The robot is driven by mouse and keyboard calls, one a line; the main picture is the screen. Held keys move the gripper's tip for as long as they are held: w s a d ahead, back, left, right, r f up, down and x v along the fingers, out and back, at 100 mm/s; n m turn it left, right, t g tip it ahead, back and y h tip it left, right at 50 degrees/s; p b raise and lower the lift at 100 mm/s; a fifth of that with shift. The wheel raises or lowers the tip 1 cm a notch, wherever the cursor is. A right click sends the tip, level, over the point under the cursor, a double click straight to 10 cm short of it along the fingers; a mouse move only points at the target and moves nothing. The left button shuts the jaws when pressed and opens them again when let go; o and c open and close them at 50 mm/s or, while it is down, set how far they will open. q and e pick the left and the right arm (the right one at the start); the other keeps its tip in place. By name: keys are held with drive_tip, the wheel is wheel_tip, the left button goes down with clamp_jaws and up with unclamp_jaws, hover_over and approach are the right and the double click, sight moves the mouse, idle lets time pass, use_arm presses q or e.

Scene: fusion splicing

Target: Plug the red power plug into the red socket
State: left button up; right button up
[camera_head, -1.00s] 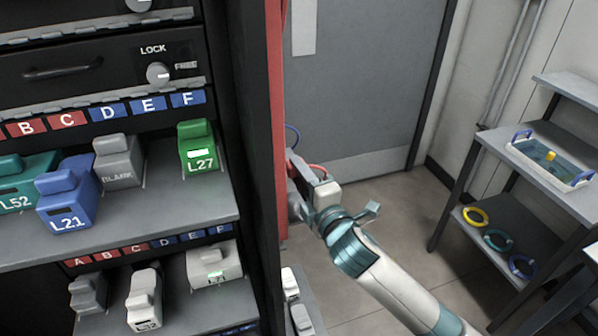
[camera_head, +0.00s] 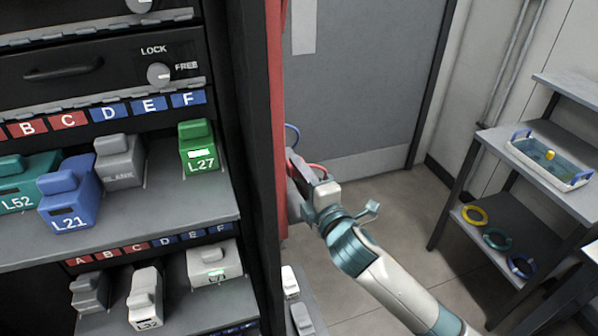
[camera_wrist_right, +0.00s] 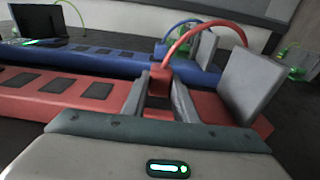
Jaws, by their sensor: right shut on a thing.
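In the right wrist view the red plug (camera_wrist_right: 160,78) is between the two fingers of my right gripper (camera_wrist_right: 160,100), which is shut on it. A red cable arcs up from the plug to the right. The plug is at the red power strip (camera_wrist_right: 50,95), which carries a row of dark sockets (camera_wrist_right: 55,84). I cannot tell whether the plug's pins are inside a socket. In the head view my right gripper (camera_head: 305,180) is beside the cabinet's red vertical strip (camera_head: 275,110); its fingertips are partly hidden. My left gripper is not in view.
A blue power strip (camera_wrist_right: 95,62) with a blue cable lies alongside the red one. A grey block (camera_wrist_right: 250,85) stands right of the gripper. The cabinet shelf (camera_head: 150,225) fills the left, a rack with a tray (camera_head: 550,165) the right. Open floor lies between.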

use_arm(q)
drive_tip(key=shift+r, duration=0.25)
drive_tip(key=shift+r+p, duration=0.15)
drive_tip(key=shift+p, duration=0.15)
use_arm(e)
drive_tip(key=shift+s+a, duration=0.2)
drive_tip(key=shift+a, duration=0.3)
drive_tip(key=o, duration=1.1)
drive_tip(key=shift+c, duration=0.2)
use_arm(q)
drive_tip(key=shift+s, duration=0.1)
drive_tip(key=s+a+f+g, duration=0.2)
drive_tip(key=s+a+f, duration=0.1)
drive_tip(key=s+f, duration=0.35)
use_arm(e)
drive_tip(key=shift+s, duration=0.15)
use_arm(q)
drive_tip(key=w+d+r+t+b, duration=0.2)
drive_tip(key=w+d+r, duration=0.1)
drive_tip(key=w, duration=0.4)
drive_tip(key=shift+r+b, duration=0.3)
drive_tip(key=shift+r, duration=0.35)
use_arm(e)
drive_tip(key=v, duration=1.7)
